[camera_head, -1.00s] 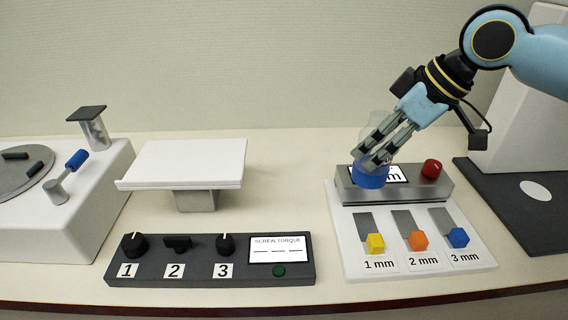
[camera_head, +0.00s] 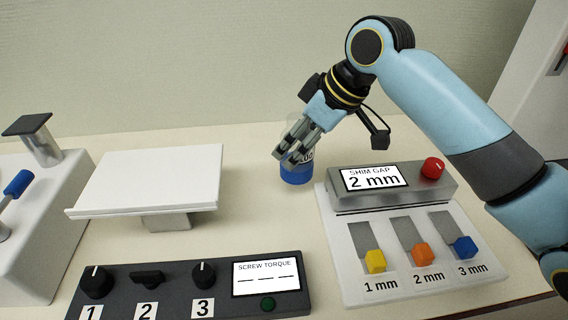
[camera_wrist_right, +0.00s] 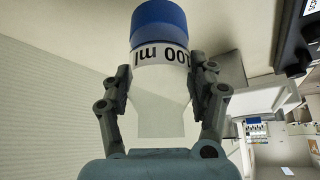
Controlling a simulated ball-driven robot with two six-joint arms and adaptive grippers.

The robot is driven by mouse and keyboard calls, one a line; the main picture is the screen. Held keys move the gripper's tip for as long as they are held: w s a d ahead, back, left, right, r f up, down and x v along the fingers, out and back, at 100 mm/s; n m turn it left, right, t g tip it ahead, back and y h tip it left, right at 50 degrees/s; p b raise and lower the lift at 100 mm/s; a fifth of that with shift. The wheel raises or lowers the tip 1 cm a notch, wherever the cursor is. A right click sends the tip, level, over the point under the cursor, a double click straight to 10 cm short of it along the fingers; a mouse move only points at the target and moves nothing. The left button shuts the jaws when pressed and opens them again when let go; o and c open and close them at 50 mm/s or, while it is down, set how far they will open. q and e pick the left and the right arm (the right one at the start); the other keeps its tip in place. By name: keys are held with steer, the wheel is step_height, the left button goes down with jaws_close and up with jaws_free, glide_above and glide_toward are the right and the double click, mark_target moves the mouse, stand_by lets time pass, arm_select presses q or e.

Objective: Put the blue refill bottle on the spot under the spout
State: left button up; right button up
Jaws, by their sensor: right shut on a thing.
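The refill bottle has a blue end (camera_head: 297,175), a clear body and a white label reading 100 ml. My right gripper (camera_head: 294,152) is shut on its clear body. The bottle looks near upright, blue end down, just left of the shim gap unit. I cannot tell whether it touches the counter. In the right wrist view the bottle (camera_wrist_right: 160,75) sits between both fingers (camera_wrist_right: 162,95), its blue end (camera_wrist_right: 158,22) pointing away from the gripper. The spout and the spot under it do not show clearly now. My left gripper is not in view.
The shim gap unit (camera_head: 435,185), reading 2 mm, stands right of the bottle, with a red knob (camera_head: 433,167). A screw torque panel (camera_head: 180,283) is at front left, with a raised white plate (camera_head: 150,180) behind it. The counter (camera_head: 245,190) between plate and bottle is clear.

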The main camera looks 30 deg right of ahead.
steer(key=shift+w+a+f, duration=0.3)
steer(key=shift+a, duration=0.2)
steer(key=shift+w+a+f, duration=0.3)
steer(key=shift+a, duration=0.15)
steer(key=shift+f, duration=2.1)
steer(key=o, duration=1.2)
steer(key=shift+f, duration=0.1)
steer(key=shift+o, duration=0.2)
